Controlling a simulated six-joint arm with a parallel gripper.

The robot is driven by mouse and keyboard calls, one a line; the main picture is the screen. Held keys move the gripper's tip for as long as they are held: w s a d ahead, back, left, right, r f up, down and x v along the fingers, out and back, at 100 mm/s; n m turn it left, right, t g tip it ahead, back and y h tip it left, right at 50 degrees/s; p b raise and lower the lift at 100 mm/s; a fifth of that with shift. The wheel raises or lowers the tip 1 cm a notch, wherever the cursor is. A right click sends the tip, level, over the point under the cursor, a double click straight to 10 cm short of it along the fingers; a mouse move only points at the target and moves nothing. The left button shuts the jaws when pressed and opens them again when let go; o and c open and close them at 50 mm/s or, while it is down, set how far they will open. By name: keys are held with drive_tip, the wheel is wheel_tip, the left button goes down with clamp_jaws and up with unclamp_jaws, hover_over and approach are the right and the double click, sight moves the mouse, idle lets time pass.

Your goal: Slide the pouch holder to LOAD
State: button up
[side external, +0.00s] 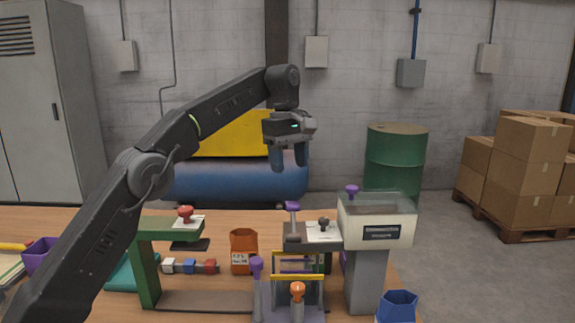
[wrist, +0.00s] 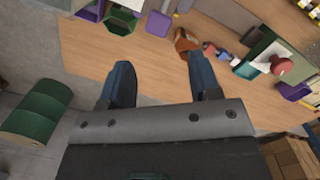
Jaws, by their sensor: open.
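My gripper (side external: 289,165) is open and empty, high above the bench, with its fingers pointing down. What looks like the pouch holder is a frame with yellow bars (side external: 297,277) at the front of the filler, well below my gripper. Purple-topped posts and an orange-topped knob (side external: 298,290) stand by it. I cannot make out a LOAD mark. An orange pouch (side external: 243,262) stands upright to the frame's left; it also shows in the wrist view (wrist: 184,42).
A grey column with a clear-topped hopper box (side external: 376,232) stands at right. A green press-like stand with a red knob (side external: 185,213) is at left, with small coloured blocks (side external: 190,266) beside it. A blue container (side external: 397,308) is at the front right. Air around my gripper is clear.

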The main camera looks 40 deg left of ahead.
drive_tip(key=s, duration=0.1)
drive_tip(key=m+y, duration=0.1)
drive_tip(key=m, duration=0.4)
approach(256, 260)
wheel_tip(256, 260, down, 10)
drive_tip(key=shift+r, duration=0.15)
clamp_jaws()
idle(0.6)
